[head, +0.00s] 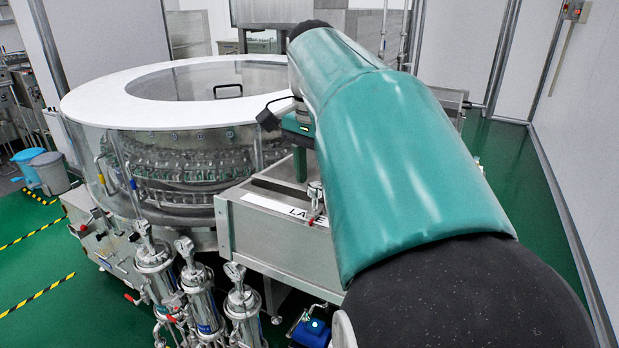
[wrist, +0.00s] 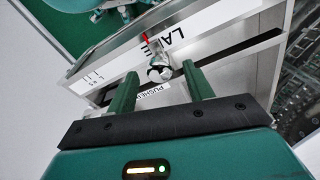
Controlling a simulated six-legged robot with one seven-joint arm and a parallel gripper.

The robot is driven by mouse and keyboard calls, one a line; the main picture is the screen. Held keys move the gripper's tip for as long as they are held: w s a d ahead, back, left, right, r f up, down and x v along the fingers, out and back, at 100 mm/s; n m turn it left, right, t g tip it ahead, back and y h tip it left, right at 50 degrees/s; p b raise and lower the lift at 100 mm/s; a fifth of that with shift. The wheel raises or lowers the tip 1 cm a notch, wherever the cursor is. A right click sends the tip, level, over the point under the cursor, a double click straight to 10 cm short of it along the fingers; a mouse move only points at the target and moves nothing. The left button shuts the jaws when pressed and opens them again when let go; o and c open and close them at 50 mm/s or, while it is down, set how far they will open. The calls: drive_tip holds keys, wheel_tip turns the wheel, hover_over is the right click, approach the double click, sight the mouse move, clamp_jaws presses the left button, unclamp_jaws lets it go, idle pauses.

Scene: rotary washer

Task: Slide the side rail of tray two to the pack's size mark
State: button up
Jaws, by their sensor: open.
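A metal tray-like box (head: 265,240) with a white label starting "LA" (head: 285,206) stands right of the round washer. It also fills the upper wrist view (wrist: 110,57). A small metal clamp with a red lever (head: 316,200) sits on it; in the wrist view this clamp (wrist: 158,72) shows between and just beyond my fingertips. Small size marks (wrist: 92,78) are on the box's left end. A "PUSHER" label (wrist: 153,92) lies below the clamp. I cannot tell which part is the side rail. My gripper (wrist: 162,72) is open, its green fingers apart; it also shows above the box (head: 300,172).
The round washer (head: 180,100) with its clear wall and white ring lid stands to the left. Several upright metal filter cylinders with gauges (head: 198,292) stand in front. Grey and blue bins (head: 48,170) are far left. Green floor (head: 515,170) is clear at right.

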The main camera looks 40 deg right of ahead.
drive_tip(key=shift+f, duration=0.6)
drive_tip(key=shift+c, duration=0.2)
clamp_jaws()
drive_tip(key=s+d, duration=0.1)
drive_tip(key=s, duration=0.3)
drive_tip(key=s+d, duration=0.2)
drive_tip(key=s, duration=0.2)
drive_tip(key=s+d, duration=0.1)
drive_tip(key=s, duration=0.4)
drive_tip(key=shift+d, duration=0.3)
drive_tip(key=shift+o, duration=0.2)
unclamp_jaws()
wheel_tip(320, 180, up, 14)
drive_tip(key=shift+w, duration=0.2)
